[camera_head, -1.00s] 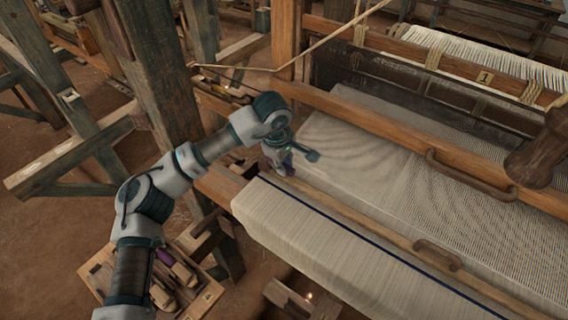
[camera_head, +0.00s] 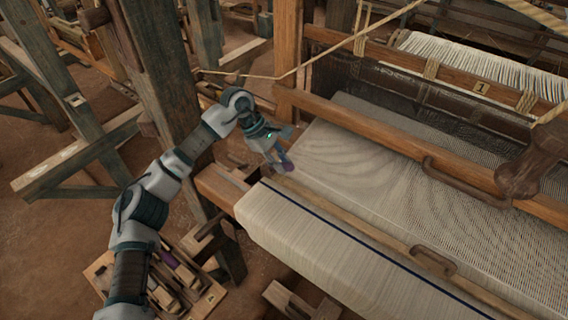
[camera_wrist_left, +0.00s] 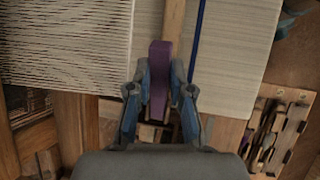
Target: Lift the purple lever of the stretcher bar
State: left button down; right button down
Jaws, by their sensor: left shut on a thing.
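The stretcher bar (camera_head: 350,228) is a long wooden bar lying across the woven cloth, beside the dark blue stripe. It also shows at the top of the left wrist view (camera_wrist_left: 174,20). Its purple lever (camera_wrist_left: 160,55) is at the bar's near end in that view, and a bit of purple shows at the left cloth edge in the head view (camera_head: 286,165). My left gripper (camera_wrist_left: 160,82) is shut on the lever, one blue finger on each side. In the head view the left gripper (camera_head: 280,157) partly hides the lever. My right gripper is not in view.
The pale cloth (camera_head: 350,260) spreads right over the front beam. A wooden beam with a handle (camera_head: 465,182) crosses above it. A wooden tool tray (camera_head: 207,300) sits low at the left.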

pick_arm(q)
jog(key=shift+w+a+r+g+h, duration=0.25)
jog(key=shift+a+r+g+h, duration=0.1)
jog(key=shift+h, duration=0.35)
jog(key=c, duration=1)
grip_release()
jog(key=shift+a, duration=0.1)
jog(key=shift+c, duration=0.2)
jog(key=v, duration=0.7)
jog(key=shift+a, duration=0.2)
jog(key=shift+w, duration=0.1)
